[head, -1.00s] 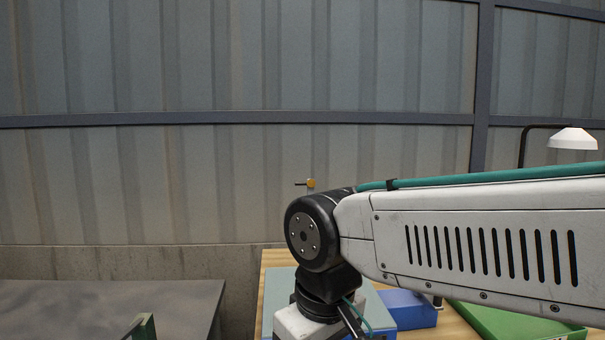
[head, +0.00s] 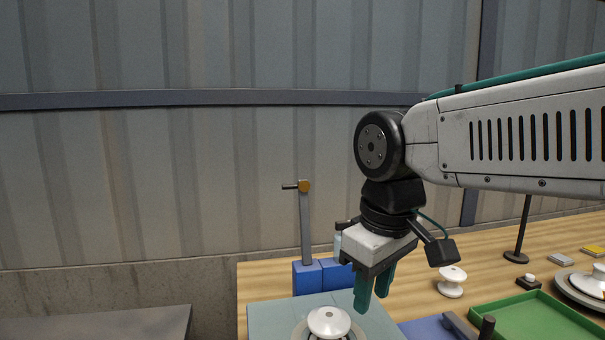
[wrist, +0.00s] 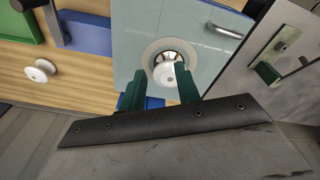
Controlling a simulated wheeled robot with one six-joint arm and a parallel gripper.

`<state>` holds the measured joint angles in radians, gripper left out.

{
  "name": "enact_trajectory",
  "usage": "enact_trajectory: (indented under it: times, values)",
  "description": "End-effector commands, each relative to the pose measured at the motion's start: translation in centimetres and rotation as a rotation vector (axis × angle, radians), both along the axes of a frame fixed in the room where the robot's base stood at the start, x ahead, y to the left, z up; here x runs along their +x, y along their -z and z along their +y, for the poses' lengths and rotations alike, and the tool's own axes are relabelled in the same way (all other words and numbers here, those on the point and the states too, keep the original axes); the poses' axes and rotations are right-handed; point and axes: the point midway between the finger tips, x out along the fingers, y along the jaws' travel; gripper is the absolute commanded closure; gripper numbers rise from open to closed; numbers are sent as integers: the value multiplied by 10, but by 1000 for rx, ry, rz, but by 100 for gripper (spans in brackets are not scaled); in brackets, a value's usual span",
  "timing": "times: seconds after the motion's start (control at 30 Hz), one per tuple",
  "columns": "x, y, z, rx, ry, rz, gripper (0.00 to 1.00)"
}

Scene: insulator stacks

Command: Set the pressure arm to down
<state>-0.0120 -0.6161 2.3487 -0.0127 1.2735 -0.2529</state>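A grey upright post (head: 306,225) stands at the back of the bench, with an orange hub and a short dark handle pointing left at its top. Blue blocks (head: 308,279) are at its foot. A grey bar with a dark knob (head: 487,326) lies low at the front right by a blue base (head: 428,329). I cannot tell for certain which is the pressure arm; the upright one looks raised. My gripper (head: 374,297) points down, open and empty, right of the post and apart from it. Its green fingers (wrist: 158,86) show a gap in the wrist view.
A white insulator (head: 328,321) sits on a pale plate (head: 270,316) below and left of my gripper. A white spool (head: 452,280), a green tray (head: 535,318) and a lamp stand (head: 521,235) are to the right. A grey wall stands behind.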

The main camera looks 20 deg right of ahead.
Motion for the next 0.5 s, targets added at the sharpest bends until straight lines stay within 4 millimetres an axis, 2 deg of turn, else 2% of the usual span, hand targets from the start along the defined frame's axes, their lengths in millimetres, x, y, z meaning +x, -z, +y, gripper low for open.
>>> enact_trajectory:
  times: [0.03,0.2,0.4,0.5]
  values:
    - [25,-22,1,-15,-84,-6,68]
    - [108,-88,3,-80,-424,-23,68]
    - [197,-144,10,-156,-791,-40,68]
    - [229,-160,13,-188,-927,-44,68]
